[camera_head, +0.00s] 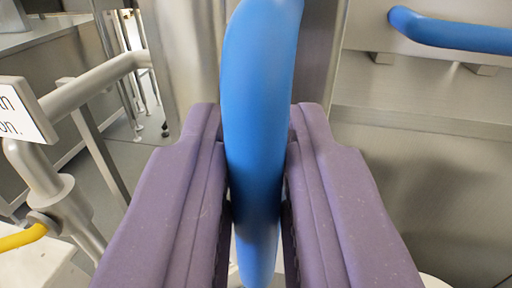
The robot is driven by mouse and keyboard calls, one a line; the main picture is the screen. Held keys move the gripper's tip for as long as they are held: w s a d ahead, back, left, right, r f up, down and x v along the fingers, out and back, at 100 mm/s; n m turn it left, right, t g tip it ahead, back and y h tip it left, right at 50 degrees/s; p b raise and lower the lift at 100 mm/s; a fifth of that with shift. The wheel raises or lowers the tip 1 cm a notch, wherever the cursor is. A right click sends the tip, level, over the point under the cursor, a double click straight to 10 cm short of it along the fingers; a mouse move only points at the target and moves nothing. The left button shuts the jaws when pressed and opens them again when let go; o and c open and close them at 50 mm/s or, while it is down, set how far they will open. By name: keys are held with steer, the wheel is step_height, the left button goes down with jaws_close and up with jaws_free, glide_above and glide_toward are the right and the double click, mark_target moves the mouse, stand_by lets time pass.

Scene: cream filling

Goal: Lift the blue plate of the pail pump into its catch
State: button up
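A smooth blue piece with rounded edges, which looks like the blue plate (262,70), stands nearly upright in the middle of the view. It runs from the top edge down between my fingers and narrows toward the bottom. My gripper (257,130) has its two purple fingers on either side of it, close against its faces, and looks shut on it. The catch cannot be made out, and the plate's upper end is cut off by the frame.
A blue bar handle (455,34) is fixed to a steel panel (430,190) at the right. A grey pipe (105,75) with a white sign (25,110) and a yellow handle (22,238) stand at the left. Tiled floor shows behind.

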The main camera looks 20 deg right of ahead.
jaws_close()
step_height(320, 180, up, 16)
steer(key=p, duration=0.4)
steer(key=shift+r+p, duration=0.2)
steer(key=shift+p, duration=0.15)
steer(key=shift+w, duration=0.1)
steer(key=o, duration=0.5)
jaws_free()
steer(key=shift+o, duration=0.2)
steer(key=shift+f, duration=0.1)
steer(key=p+v, duration=0.1)
steer(key=v, duration=0.7)
